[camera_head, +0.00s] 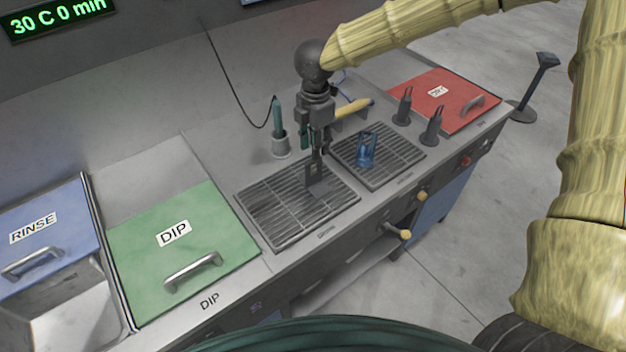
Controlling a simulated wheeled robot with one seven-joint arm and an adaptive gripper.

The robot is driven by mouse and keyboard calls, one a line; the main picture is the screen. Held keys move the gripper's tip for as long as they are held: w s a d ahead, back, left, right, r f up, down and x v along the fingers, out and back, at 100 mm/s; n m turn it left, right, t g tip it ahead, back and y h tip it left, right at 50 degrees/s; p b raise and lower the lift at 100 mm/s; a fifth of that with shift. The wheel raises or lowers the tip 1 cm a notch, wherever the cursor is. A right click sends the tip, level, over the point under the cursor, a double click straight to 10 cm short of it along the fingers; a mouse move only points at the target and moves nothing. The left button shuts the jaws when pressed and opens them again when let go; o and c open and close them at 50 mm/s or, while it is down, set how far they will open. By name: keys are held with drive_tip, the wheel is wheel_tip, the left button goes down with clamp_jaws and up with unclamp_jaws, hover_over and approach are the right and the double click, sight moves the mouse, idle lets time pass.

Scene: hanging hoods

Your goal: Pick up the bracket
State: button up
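A dark grey bracket (315,174) with a square opening stands upright at the left grate (275,215), near its back right corner. My gripper (319,150) points down directly above it, with its fingertips at the bracket's narrow upper end. The fingers are small and dark here, so I cannot tell whether they are closed on the bracket. I also cannot tell whether its lower edge touches the grate. A blue bracket-like piece (366,150) stands on the right grate (398,163), apart from my gripper.
A green-handled tool in a grey holder (280,146) stands left of my gripper. Two dark posts (433,127) stand near the red lid (444,98). A green DIP lid (185,245) and a blue RINSE lid (45,235) lie left. The left grate's front is clear.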

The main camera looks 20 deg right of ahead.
drive_tip(key=shift+a+f+p, duration=0.1)
drive_tip(key=shift+f+p, duration=0.65)
drive_tip(key=shift+f, duration=1.9)
drive_tip(key=shift+w+f+p, duration=0.1)
drive_tip(key=shift+f+p, duration=1.2)
drive_tip(key=shift+f, duration=1.3)
clamp_jaws()
